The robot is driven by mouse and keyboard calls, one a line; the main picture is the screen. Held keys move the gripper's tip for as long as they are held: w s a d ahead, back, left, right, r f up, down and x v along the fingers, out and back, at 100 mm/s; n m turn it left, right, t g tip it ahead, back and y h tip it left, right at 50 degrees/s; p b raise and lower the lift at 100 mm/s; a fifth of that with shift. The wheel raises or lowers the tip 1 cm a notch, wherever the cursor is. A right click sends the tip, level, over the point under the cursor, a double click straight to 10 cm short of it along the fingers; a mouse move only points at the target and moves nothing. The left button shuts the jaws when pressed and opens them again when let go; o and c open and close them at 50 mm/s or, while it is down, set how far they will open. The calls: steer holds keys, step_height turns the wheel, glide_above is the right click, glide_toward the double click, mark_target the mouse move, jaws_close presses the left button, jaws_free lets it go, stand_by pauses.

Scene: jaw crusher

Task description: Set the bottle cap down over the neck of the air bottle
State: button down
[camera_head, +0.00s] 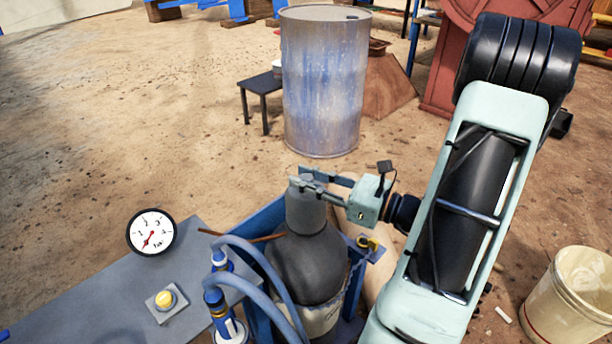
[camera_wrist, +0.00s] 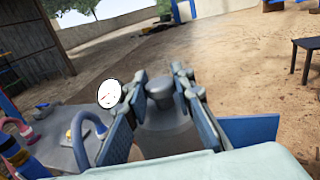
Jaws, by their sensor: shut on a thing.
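The bottle cap (camera_head: 305,212) is a grey cylinder with a narrower knob on top. My gripper (camera_head: 308,184) is shut on the cap's top from the right side. In the wrist view my gripper (camera_wrist: 161,88) has a finger on each side of the cap's knob (camera_wrist: 160,88). The air bottle (camera_head: 308,268) is dark grey and rounded, upright in a blue frame. The cap is upright directly above the bottle's shoulder and hides the neck. I cannot tell whether a small gap is left between cap and bottle.
Blue hoses (camera_head: 262,270) and blue-capped fittings stand close left of the bottle. A grey bench (camera_head: 95,305) carries a pressure gauge (camera_head: 151,232) and a yellow button (camera_head: 165,298). A steel drum (camera_head: 324,85) stands behind, and a cream bucket (camera_head: 545,315) at the right.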

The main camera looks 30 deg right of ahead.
steer(key=shift+f, duration=0.1)
stand_by(0.3)
steer(key=c, duration=1.6)
jaws_free()
steer(key=shift+f, duration=0.1)
steer(key=v, duration=1.2)
